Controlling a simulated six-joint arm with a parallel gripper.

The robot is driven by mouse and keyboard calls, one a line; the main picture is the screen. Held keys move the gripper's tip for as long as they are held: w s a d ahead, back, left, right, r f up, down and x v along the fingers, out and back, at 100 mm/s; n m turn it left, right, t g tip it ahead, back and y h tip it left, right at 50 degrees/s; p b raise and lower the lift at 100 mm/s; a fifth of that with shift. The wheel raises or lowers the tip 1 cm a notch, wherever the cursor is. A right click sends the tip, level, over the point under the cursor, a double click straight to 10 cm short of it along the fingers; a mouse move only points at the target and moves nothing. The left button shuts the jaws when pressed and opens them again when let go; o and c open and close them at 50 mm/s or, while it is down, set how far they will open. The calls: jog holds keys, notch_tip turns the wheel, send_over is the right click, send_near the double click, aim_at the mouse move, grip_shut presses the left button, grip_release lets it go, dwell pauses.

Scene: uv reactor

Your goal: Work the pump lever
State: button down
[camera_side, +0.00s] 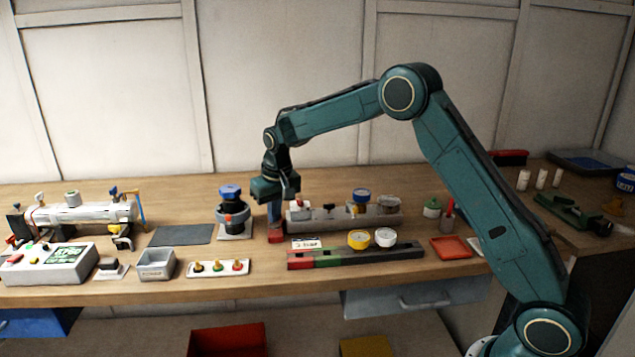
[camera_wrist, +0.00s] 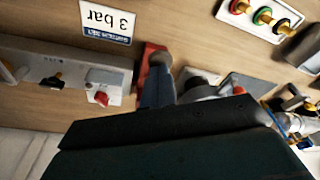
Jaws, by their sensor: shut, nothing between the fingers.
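My gripper (camera_side: 275,225) points down with its fingers shut and empty. In the wrist view the fingertips (camera_wrist: 159,60) are beside a red piece (camera_wrist: 143,75), which lies low on the bench at the left end of a long grey block (camera_side: 345,216). The same red piece (camera_side: 275,237) shows just under the fingers in the side view. I cannot tell whether they touch, or whether this piece is the pump lever. The grey block also shows in the wrist view (camera_wrist: 50,65), with a small red knob (camera_wrist: 101,98) on its end. My gripper's body hides part of that area.
A "3 bar" card (camera_wrist: 107,21) lies in front of the block. A dark rail (camera_side: 390,252) carries a yellow dial (camera_side: 358,239) and a white dial (camera_side: 385,237). A blue-topped device (camera_side: 232,212) stands to the left. A button panel (camera_side: 219,268) lies at the front.

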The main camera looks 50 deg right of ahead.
jog(key=shift+r, duration=2.35)
jog(key=shift+f, duration=0.4)
jog(key=shift+f, duration=2)
jog(key=shift+r, duration=2.4)
